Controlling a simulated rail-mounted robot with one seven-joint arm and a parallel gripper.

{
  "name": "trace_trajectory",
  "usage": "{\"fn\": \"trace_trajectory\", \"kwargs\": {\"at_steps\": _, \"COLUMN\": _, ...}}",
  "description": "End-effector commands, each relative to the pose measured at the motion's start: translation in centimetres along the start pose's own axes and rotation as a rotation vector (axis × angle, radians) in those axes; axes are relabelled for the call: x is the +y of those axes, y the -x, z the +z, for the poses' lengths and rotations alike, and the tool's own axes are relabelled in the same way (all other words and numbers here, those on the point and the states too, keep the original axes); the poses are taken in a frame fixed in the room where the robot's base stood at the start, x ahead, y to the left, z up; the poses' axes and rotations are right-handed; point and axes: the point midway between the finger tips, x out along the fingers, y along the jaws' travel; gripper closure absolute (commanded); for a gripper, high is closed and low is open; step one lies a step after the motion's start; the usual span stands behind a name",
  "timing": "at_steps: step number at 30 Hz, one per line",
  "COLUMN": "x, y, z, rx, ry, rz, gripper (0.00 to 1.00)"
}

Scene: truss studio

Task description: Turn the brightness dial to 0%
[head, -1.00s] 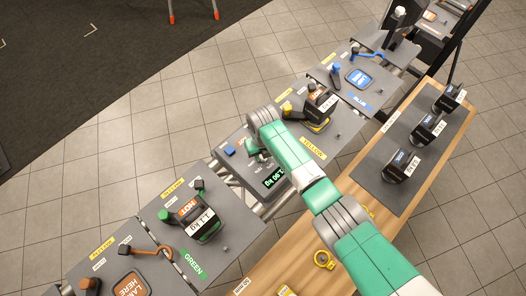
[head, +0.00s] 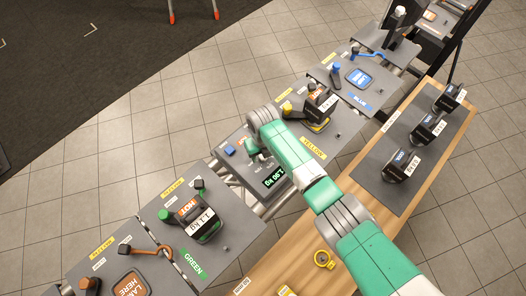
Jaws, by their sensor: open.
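My green and grey arm reaches over the middle grey panel (head: 228,139) of the bench row. My gripper (head: 255,153) points down over this panel, mostly hidden by my wrist, and its fingertips do not show clearly; it looks open. The panel has a blue button (head: 230,150) on its left and a dark display (head: 273,176) with green digits ending in KG, too small to read surely. I cannot pick out a brightness dial; it may be hidden under my wrist or among the small knobs on the panels.
A green-handled unit (head: 201,223) labelled HOT and 1.1 kg stands on the green panel. A similar unit (head: 320,103) stands on the yellow panel. Several dark units stand on a grey mat (head: 383,190) on the wooden table.

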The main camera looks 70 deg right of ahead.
Motion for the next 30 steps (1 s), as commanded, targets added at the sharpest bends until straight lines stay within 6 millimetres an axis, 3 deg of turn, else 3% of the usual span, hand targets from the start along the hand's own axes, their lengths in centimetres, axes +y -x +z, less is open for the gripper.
{"fn": "trace_trajectory", "kwargs": {"at_steps": 13, "x": 0.0, "y": 7.2, "z": 0.1, "rx": -0.002, "ry": 0.0, "rz": 0.001, "gripper": 0.49}}
{"fn": "trace_trajectory", "kwargs": {"at_steps": 30, "x": 0.0, "y": 7.8, "z": 0.0, "rx": 0.0, "ry": 0.0, "rz": 0.0, "gripper": 0.49}}
